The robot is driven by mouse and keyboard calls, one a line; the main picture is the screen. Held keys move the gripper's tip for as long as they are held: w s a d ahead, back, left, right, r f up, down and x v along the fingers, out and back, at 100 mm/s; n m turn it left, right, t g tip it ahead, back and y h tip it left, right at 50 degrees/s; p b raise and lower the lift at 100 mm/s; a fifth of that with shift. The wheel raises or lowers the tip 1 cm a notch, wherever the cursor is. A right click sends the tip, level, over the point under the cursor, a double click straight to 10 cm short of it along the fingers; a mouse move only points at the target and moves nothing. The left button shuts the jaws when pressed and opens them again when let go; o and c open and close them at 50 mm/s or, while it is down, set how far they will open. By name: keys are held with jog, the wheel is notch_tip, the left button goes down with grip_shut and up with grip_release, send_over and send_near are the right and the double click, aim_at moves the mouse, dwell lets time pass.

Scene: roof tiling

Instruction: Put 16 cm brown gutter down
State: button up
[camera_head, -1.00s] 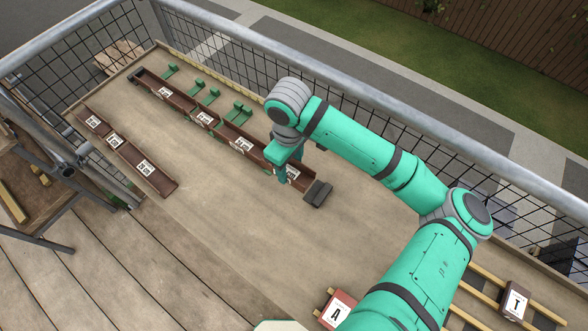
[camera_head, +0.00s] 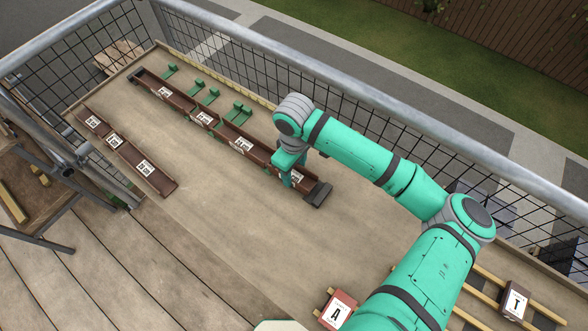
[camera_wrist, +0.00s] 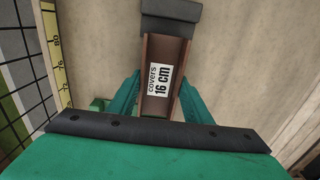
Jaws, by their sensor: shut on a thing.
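The 16 cm brown gutter (camera_wrist: 152,106), with a white label reading "covers 16 cm", lies between the two fingers of my gripper (camera_wrist: 156,94) in the wrist view. The fingers are shut on its sides. In the head view my gripper (camera_head: 291,180) is at the right end of a long row of brown gutters, and the held gutter (camera_head: 309,182) shows partly behind it. The held piece lies in line with the row, beside a dark grey end piece (camera_head: 319,195). My arm hides part of the join with the neighbouring gutter (camera_head: 246,147).
Several green brackets (camera_head: 211,96) lie behind the row. Shorter labelled brown gutters (camera_head: 146,168) lie at the left. Mesh railing (camera_head: 230,50) runs along the back. The middle of the board is clear.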

aim_at(294, 176)
jog(key=shift+f, duration=0.25)
jog(key=o, duration=1.1)
notch_tip(294, 176, up, 13)
jog(key=shift+f, duration=0.1)
